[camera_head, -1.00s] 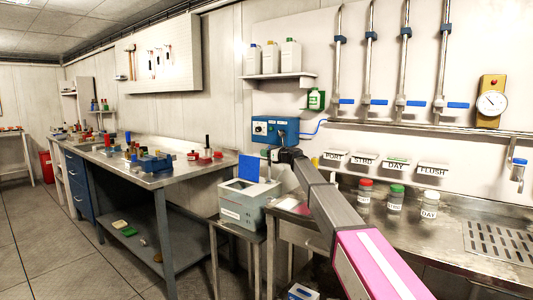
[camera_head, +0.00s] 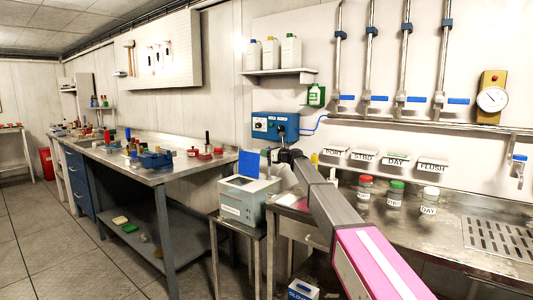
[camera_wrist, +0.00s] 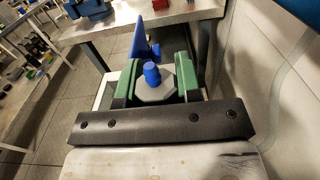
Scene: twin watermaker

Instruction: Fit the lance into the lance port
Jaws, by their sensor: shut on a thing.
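My gripper (camera_wrist: 153,72) shows in the wrist view, its two green fingers on either side of a blue round-topped piece (camera_wrist: 152,76) with a pale grey many-sided part (camera_wrist: 156,94) below it. I take this held piece to be the lance; its lower end is hidden. In the head view my arm's end (camera_head: 279,155) is just right of the raised blue lid (camera_head: 249,163) of a grey box (camera_head: 243,200). I cannot make out the lance port in either view.
A blue control box (camera_head: 275,127) hangs on the wall behind my arm's end. A steel bench (camera_head: 447,235) with several lidded jars (camera_head: 397,195) is at right. A cluttered workbench (camera_head: 172,172) stands left of the grey box. The floor (camera_head: 60,245) at left is open.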

